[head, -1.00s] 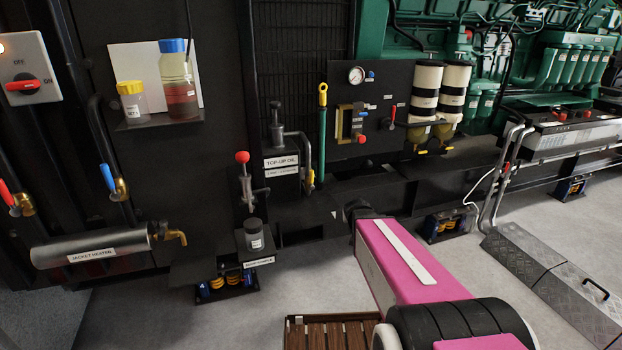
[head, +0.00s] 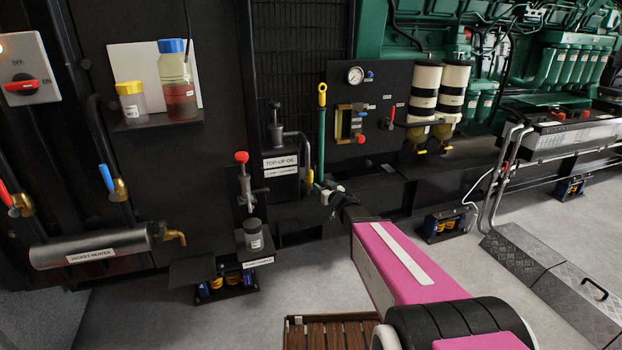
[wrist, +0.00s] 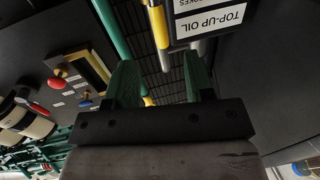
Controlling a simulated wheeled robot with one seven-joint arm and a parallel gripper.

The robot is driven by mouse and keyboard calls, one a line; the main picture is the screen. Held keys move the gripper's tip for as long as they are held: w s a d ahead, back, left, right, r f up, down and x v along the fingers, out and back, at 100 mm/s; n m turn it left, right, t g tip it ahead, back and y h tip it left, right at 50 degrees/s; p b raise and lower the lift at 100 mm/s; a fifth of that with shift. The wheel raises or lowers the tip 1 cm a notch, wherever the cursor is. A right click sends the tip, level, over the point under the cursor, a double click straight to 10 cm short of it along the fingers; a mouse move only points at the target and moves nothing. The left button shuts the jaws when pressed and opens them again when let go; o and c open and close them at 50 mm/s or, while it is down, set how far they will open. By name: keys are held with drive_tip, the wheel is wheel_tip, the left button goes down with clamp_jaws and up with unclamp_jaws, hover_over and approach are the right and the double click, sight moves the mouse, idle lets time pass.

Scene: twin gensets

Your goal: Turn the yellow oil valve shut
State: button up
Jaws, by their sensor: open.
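The yellow oil valve lever (head: 310,177) stands upright on the pipe beside the TOP-UP OIL label (head: 281,162) in the head view. In the wrist view the lever (wrist: 158,27) shows beyond the fingertips, near the top edge, between the green tube and the inverted label (wrist: 212,17). My gripper (head: 324,188) is just right of and slightly below the lever in the head view. In the wrist view my gripper (wrist: 161,66) has its two green fingers apart, with nothing held between them. I cannot tell the exact gap to the lever; no contact shows.
A green dipstick tube (head: 322,135) with a yellow top rises close beside the valve. A gauge panel (head: 345,100) with a red-knobbed lever is to the right.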

sight(312, 178)
drive_tip(key=x, duration=0.9)
drive_tip(key=shift+w+a, duration=0.2)
drive_tip(key=shift+w, duration=0.1)
clamp_jaws()
